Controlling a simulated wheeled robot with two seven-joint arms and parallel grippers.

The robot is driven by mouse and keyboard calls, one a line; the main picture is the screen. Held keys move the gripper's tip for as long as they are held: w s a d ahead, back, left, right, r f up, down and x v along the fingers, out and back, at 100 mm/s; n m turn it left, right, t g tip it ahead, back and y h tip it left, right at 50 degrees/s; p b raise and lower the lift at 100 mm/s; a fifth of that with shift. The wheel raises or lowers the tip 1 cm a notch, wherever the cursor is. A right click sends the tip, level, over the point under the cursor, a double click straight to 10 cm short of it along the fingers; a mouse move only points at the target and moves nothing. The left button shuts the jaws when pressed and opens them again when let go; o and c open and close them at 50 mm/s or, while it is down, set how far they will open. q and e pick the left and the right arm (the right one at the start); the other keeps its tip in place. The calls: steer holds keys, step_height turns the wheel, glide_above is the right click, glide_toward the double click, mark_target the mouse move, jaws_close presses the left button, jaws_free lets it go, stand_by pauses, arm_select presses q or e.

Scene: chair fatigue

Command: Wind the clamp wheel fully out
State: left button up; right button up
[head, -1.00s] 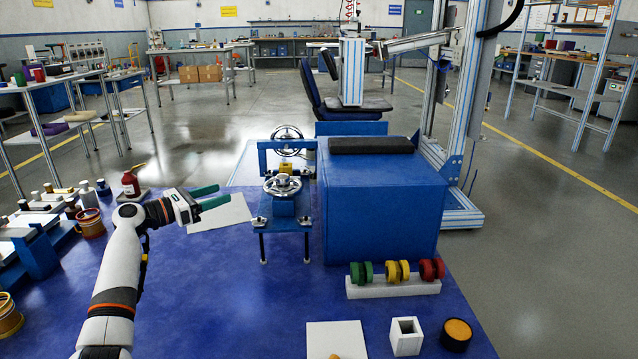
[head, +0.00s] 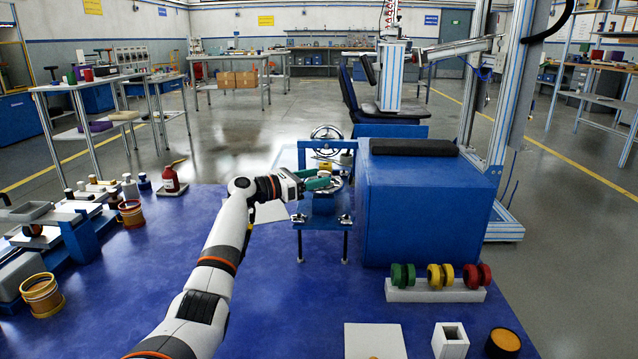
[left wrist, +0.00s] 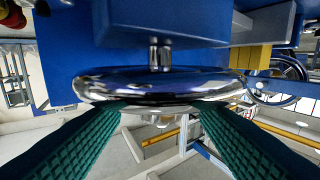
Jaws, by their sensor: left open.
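A blue fixture (head: 323,204) bears two chrome handwheels. The nearer wheel (head: 336,184) lies roughly flat and is partly hidden by my left gripper (head: 325,182). The farther wheel (head: 326,132) stands more upright behind the blue crossbar. No label shows which one is the clamp wheel. In the left wrist view, the near wheel's rim (left wrist: 150,88) is seen edge-on, with its short shaft going into a blue block. My left gripper's green fingers (left wrist: 165,110) are open, with their tips at the rim; I cannot tell whether they touch it. My right gripper is not in view.
A large blue box (head: 425,210) with a black pad stands close right of the fixture. A white rack (head: 436,294) with coloured rings is in front of it.

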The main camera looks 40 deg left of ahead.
arm_select(q)
steer(key=shift+w+d, duration=0.25)
steer(key=shift+w, duration=0.45)
steer(key=shift+c, duration=0.3)
steer(key=c, duration=0.9)
steer(key=shift+r+p, duration=0.15)
steer(key=shift+p, duration=0.3)
